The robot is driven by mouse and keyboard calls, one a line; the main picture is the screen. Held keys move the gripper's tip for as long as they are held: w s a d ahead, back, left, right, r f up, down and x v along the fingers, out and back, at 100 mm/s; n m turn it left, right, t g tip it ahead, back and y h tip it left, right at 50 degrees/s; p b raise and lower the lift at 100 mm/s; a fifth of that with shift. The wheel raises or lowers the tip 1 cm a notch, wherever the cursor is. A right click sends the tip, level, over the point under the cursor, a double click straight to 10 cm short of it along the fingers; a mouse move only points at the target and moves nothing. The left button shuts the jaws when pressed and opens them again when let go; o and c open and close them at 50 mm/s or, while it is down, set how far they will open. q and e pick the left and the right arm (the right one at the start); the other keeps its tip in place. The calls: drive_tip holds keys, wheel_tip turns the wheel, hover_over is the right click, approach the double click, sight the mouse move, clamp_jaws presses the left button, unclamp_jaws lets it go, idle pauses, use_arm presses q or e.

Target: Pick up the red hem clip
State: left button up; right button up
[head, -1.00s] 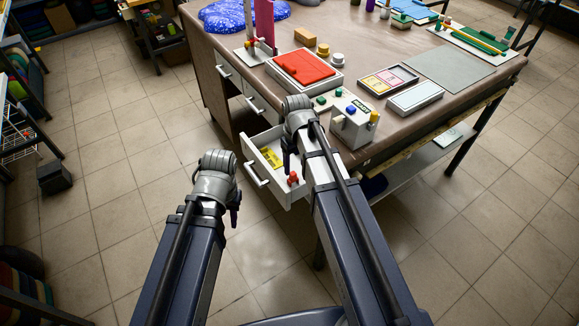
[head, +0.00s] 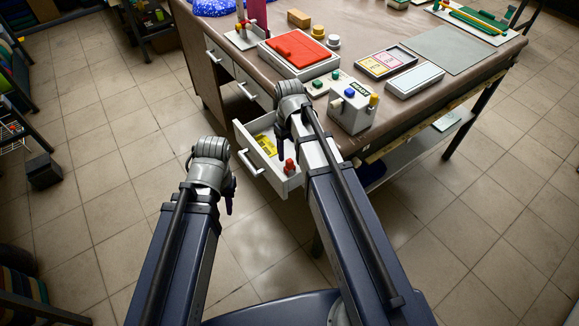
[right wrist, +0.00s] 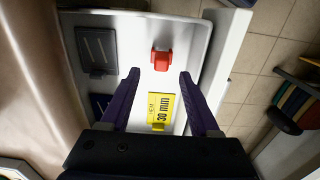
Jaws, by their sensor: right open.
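The red hem clip (head: 290,166) is a small red piece in the open white drawer (head: 248,145) of the brown desk. In the right wrist view the clip (right wrist: 161,60) stands out against the drawer's pale floor, beyond and between my fingertips. My right gripper (right wrist: 159,78) is open and empty, with its two dark fingers over the drawer; in the head view its fingers (head: 279,131) are small and partly hidden by my arm. My left gripper (head: 229,201) hangs clear of the desk, left of the drawer; its jaws are too small to read.
A yellow card labelled 30 mm (right wrist: 159,110) lies in the drawer near the clip, with dark flat pieces (right wrist: 97,48) to the left. The drawer's walls border this space. On the desk stand a grey button box (head: 349,112) and a red-topped tray (head: 298,52).

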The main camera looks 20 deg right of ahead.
sight(289, 160)
drive_tip(key=f+b, duration=0.5)
drive_tip(key=shift+s+f, duration=0.15)
drive_tip(key=shift+s, duration=0.05)
clamp_jaws()
idle(0.4)
